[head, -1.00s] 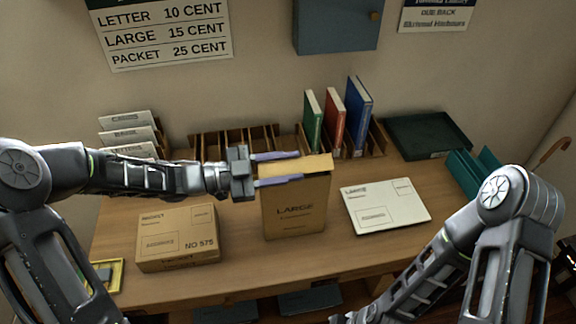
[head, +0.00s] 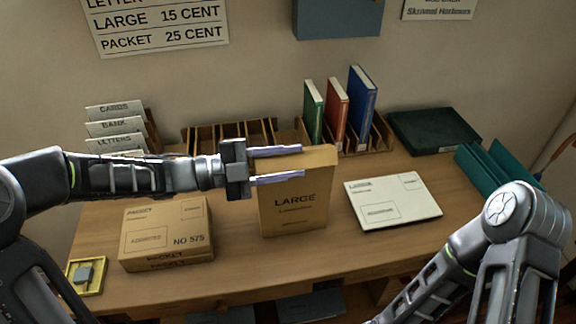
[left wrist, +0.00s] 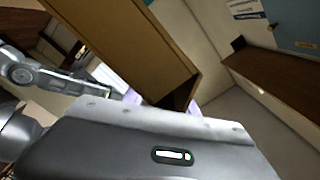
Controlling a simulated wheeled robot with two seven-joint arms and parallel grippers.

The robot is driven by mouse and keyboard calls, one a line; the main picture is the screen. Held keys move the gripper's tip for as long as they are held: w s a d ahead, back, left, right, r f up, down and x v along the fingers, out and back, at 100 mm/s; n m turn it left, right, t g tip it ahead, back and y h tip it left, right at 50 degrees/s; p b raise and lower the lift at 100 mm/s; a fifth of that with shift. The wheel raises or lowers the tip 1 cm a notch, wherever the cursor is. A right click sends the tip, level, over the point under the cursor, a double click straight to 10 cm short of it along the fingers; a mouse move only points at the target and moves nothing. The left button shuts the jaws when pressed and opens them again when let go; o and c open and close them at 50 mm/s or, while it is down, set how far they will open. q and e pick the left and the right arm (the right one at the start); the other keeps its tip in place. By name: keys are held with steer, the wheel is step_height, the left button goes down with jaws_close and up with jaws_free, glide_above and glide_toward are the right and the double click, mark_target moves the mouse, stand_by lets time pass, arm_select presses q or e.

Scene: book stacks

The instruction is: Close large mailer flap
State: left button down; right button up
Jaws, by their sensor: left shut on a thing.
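The large mailer (head: 294,211) is a tan upright packet marked LARGE, standing on the desk in the head view. Its lighter tan top part (head: 322,158) shows by the fingers; I cannot tell clearly how the flap lies. My left gripper (head: 290,164) reaches in from the left at the mailer's upper edge, with one purple finger on the far side and one on the near side. It is shut on the mailer. In the left wrist view the mailer (left wrist: 125,45) rises close beyond the gripper body, hiding most of the fingers. My right gripper is out of view.
A packet box (head: 165,235) stands left of the mailer on the desk (head: 240,275). A flat white mailer (head: 393,200) lies to the right. Behind are a slotted wooden rack (head: 200,139), upright books (head: 360,105) and a dark green tray (head: 435,131).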

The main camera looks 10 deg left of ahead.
arm_select(q)
steer(key=shift+f, duration=0.1)
steer(key=c, duration=1)
jaws_free()
steer(key=shift+c, duration=0.2)
steer(key=b+v, duration=0.1)
steer(key=v, duration=0.6)
steer(key=shift+a, duration=0.35)
steer(key=shift+s, duration=0.1)
steer(key=shift+c, duration=0.3)
